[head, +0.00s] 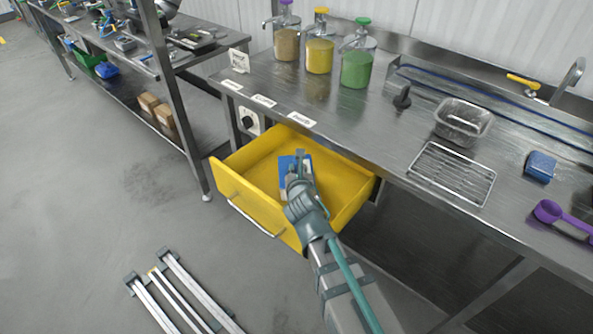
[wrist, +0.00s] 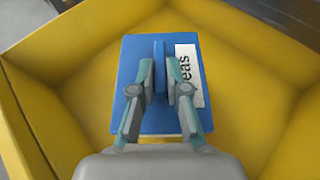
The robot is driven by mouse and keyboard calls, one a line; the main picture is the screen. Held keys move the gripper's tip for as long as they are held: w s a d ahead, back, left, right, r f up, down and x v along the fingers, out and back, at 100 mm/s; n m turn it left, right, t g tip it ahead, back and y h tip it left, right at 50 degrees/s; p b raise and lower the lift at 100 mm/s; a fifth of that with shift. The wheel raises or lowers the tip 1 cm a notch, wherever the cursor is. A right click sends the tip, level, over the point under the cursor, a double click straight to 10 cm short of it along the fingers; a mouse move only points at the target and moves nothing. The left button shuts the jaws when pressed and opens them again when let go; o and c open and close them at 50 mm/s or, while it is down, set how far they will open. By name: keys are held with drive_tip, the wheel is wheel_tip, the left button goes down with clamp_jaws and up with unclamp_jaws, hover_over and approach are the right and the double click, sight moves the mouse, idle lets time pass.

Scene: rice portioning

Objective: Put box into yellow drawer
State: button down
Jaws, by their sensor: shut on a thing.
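The yellow drawer (head: 253,207) is pulled open below the steel counter in the head view. Its yellow walls (wrist: 35,115) surround the box in the wrist view. The blue box (head: 287,169) is within the drawer's outline, and I cannot tell whether it touches the drawer floor. In the wrist view the box (wrist: 135,58) has a white label partly reading "eas". My gripper (head: 299,162) reaches down into the drawer. It is shut on the raised blue handle on top of the box, with a finger on each side (wrist: 160,90).
The steel counter (head: 390,165) holds three dispensers, a clear container (head: 463,121), a wire rack (head: 451,173), a blue sponge (head: 540,166) and a purple scoop (head: 563,217). Metal rails (head: 180,290) lie at the lower left. A second workbench (head: 110,45) stands at the upper left.

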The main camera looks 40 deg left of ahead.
drive_tip(key=shift+f, duration=0.55)
drive_tip(key=c, duration=1.2)
unclamp_jaws()
drive_tip(key=shift+r, duration=0.1)
